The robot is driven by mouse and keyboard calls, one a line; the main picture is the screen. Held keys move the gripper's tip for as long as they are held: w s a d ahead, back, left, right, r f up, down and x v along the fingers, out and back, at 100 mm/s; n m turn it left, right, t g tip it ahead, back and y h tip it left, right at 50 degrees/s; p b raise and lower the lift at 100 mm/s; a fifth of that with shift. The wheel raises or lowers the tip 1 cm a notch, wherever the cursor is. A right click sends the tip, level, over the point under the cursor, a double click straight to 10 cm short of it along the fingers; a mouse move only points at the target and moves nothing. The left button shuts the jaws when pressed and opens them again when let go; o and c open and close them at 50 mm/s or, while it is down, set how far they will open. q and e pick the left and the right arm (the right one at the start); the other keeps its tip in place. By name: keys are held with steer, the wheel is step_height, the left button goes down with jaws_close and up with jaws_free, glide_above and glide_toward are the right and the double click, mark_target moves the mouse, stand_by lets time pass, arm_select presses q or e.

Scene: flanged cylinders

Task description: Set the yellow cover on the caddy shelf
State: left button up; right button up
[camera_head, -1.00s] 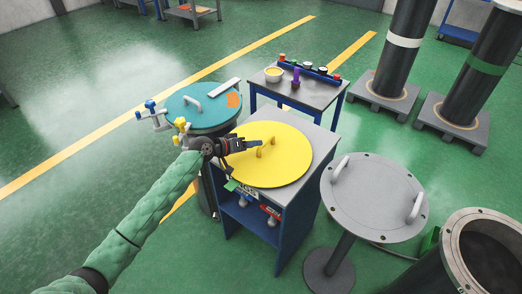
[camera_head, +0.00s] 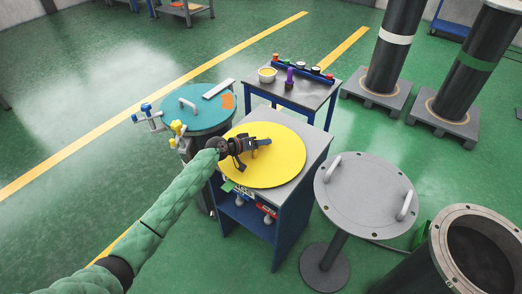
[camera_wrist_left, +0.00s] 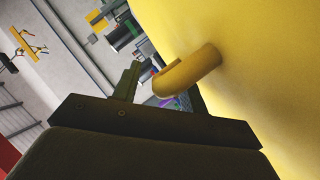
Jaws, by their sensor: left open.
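The yellow cover (camera_head: 278,170) is a round flat disc with a loop handle. It lies flat on the grey top of the blue caddy (camera_head: 315,150), its left side reaching past the caddy's edge. My left gripper (camera_head: 261,143) is low over the cover at its handle, which it mostly hides in the head view. In the left wrist view the yellow handle (camera_wrist_left: 190,70) shows between the open fingers; I cannot tell whether they touch it. The caddy's lower shelf (camera_head: 243,214) shows below. My right gripper is not in view.
A teal lid (camera_head: 195,115) on a drum stands behind left, with clamps beside it. A table with a purple item (camera_head: 290,77) stands behind. A grey flanged cover on a stand (camera_head: 365,190) and an open cylinder (camera_head: 485,250) are at the right.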

arm_select(q)
jaws_close()
steer(key=shift+r, duration=0.15)
stand_by(0.4)
